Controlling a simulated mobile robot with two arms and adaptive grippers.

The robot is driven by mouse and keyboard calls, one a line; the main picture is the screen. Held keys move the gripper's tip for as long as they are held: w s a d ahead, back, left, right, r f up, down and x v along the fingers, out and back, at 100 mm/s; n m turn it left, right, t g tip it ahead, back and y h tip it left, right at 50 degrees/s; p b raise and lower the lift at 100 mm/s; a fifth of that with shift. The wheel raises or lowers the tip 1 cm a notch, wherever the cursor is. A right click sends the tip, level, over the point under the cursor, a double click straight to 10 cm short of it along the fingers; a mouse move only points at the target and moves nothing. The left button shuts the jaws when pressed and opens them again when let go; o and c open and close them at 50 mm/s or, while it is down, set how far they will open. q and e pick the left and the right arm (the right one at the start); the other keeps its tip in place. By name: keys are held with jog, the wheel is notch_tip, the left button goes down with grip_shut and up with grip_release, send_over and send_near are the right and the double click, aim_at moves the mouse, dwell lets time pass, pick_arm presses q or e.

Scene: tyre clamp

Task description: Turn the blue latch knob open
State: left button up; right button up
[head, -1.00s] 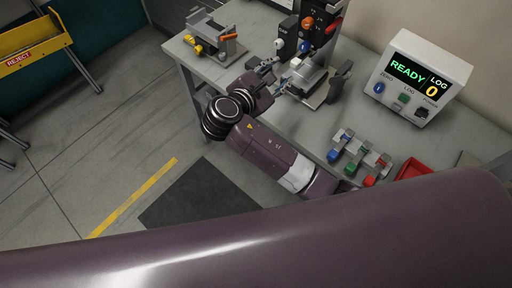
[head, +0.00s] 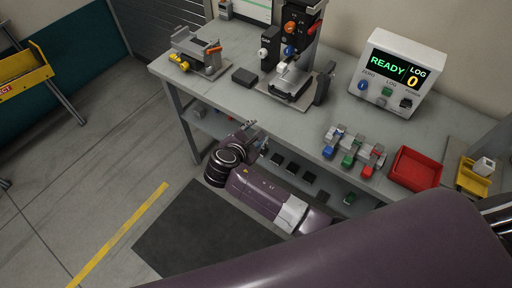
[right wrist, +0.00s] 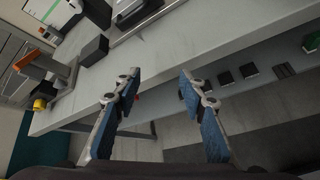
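A small blue knob (head: 289,51) shows on the dark upright test stand (head: 302,38) at the back of the bench, below an orange knob (head: 291,28). Its turned position is too small to tell. A white knob (head: 281,66) sits lower on the stand. My right gripper (head: 257,136) is by the bench's front edge, below and in front of the stand, clear of the knobs. In the right wrist view its two blue-padded fingers (right wrist: 160,75) are apart with nothing between them. My left gripper is out of view.
On the bench (head: 300,118) are a black block (head: 244,76), a grey fixture (head: 200,53), a READY display box (head: 398,72), coloured clamps (head: 352,152) and a red tray (head: 416,170). A lower shelf holds dark blocks (head: 294,168). A yellow bin (head: 474,176) stands at the right.

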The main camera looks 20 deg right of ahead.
jog(key=shift+g+y, duration=0.3)
jog(key=shift+s+f+b, duration=0.1)
jog(key=shift+s+f, duration=0.1)
jog(key=shift+f, duration=0.6)
jog(key=shift+s+f+b, duration=0.15)
jog(key=shift+f, duration=0.65)
jog(key=shift+s+f+b, duration=0.1)
jog(key=shift+s+f, duration=0.1)
jog(key=shift+f, duration=0.6)
